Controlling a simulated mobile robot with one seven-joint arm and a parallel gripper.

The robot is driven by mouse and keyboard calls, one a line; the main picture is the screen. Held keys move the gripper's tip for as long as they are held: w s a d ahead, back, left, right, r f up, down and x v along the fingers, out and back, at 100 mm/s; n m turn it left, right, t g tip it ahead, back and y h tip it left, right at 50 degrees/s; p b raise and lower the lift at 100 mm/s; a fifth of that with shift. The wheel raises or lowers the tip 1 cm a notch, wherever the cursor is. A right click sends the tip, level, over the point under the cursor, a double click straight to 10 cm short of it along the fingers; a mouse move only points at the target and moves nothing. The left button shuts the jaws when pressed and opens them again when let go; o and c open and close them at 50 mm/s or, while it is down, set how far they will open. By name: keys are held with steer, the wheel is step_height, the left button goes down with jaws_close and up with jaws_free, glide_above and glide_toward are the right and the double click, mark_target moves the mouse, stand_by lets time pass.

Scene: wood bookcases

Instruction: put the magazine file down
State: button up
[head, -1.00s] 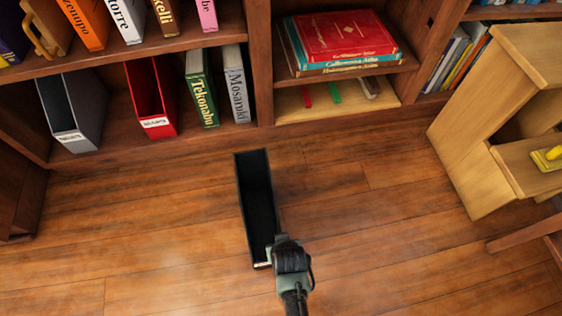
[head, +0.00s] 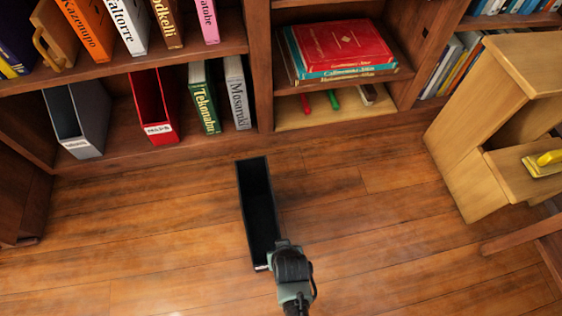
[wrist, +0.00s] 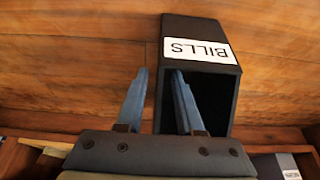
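The black magazine file (head: 260,210) is over the wooden floor in front of the bookcase, open side up. It appears to stand on the floor, though its base is hidden. Its white BILLS label (wrist: 199,51) shows in the wrist view. My gripper (head: 273,252) is at the file's near end in the head view. In the wrist view my gripper (wrist: 162,72) has its fingers apart, one outside the file's side wall and one inside it. A gap shows between the left finger and the wall.
A grey file (head: 76,120), a red file (head: 154,106) and two books stand on the low shelf. Red and teal books (head: 345,45) lie stacked to their right. A light wood cabinet (head: 480,130) stands at right. The floor (head: 130,240) left of the file is clear.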

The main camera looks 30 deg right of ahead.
mark_target(276, 213)
steer(key=p+v, duration=0.5)
steer(key=v, duration=0.3)
steer(key=shift+r, duration=0.1)
